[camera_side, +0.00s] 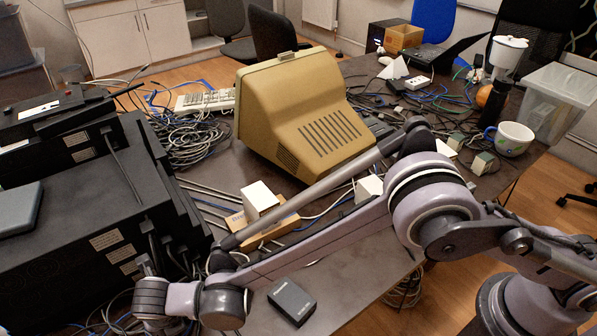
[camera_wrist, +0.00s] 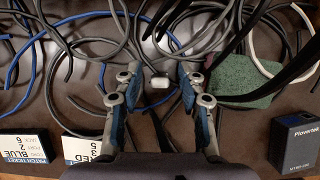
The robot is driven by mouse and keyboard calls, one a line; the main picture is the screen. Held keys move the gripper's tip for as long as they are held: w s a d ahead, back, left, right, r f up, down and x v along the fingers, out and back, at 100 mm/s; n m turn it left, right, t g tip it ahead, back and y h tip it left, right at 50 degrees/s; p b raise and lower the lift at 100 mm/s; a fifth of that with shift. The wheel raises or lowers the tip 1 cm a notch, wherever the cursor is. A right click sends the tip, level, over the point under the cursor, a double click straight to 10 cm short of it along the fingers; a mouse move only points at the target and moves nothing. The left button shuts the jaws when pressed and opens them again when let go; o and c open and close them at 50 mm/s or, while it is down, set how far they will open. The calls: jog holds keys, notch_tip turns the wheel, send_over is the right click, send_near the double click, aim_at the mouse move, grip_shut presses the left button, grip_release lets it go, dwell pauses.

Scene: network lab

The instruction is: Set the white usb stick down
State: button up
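A small white block, which looks like the white usb stick (camera_wrist: 159,82), shows in the wrist view between the fingertips of my gripper (camera_wrist: 158,73). The fingers, grey with blue pads, stand apart, with a visible gap on each side of the stick. I cannot tell its exact height relative to the fingertips, but it appears to lie on the dark table surface. In the side view my wrist is at the lower left, and I cannot make out the fingertips or the stick there.
Grey, black, blue and white cables (camera_wrist: 60,50) loop around the fingers. Blue (camera_wrist: 24,148) and red (camera_wrist: 86,149) ticket cards lie left. Black equipment (camera_side: 70,220) stands beside my wrist.

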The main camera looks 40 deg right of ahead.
jog(key=v, duration=1.2)
jog(key=w+d+r+m, duration=0.2)
jog(key=d+r+m, duration=0.25)
jog(key=d, duration=0.45)
jog(key=w+d+r+m, duration=0.1)
jog(key=d+r+m, duration=0.4)
jog(key=d, duration=0.4)
jog(key=w+d+r+m, duration=0.2)
jog(key=d+r+m, duration=0.1)
jog(key=d+m, duration=0.5)
jog(key=s+d+f+m+t, duration=0.1)
jog(key=s+d+m, duration=0.5)
jog(key=d+m, duration=0.3)
jog(key=s+d+f+m+t, duration=0.1)
jog(key=s+d+m, duration=0.5)
jog(key=d+m, duration=0.3)
jog(key=d, duration=0.4)
jog(key=shift+d+t, duration=0.3)
jog(key=shift+d, duration=0.05)
jog(key=shift+m, duration=0.25)
jog(key=o, duration=0.8)
jog(key=shift+c, duration=0.2)
